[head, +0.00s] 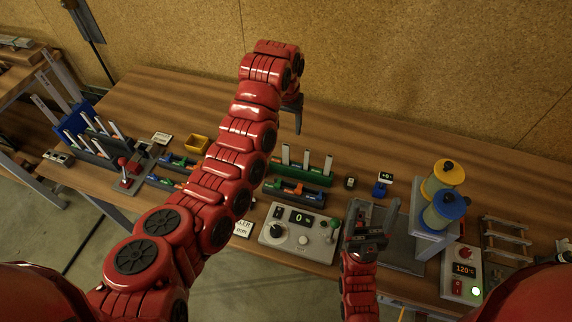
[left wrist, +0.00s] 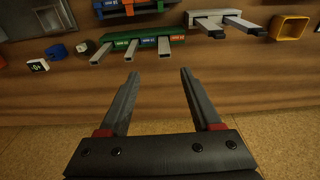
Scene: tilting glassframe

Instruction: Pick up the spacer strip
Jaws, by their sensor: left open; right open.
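Pale grey strips (head: 306,158), which look like spacer strips, stand upright in a green rack (head: 318,178) at the middle of the bench. They also show in the left wrist view as strips (left wrist: 132,50) in the green rack (left wrist: 150,43) with small labels. My left gripper (head: 298,122) is behind and above the green rack, fingers pointing down. In the left wrist view its jaws (left wrist: 158,72) are open and empty, with the strips beyond the fingertips. My right gripper (head: 365,238) is open at the bench front, beside the control box; its fingertips are hard to make out.
A control box (head: 298,236) stands at the front. A yellow bin (head: 196,143) and more racks with strips (head: 92,140) are at left. A stand with yellow and blue spools (head: 445,190) is at right. The back of the bench is clear.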

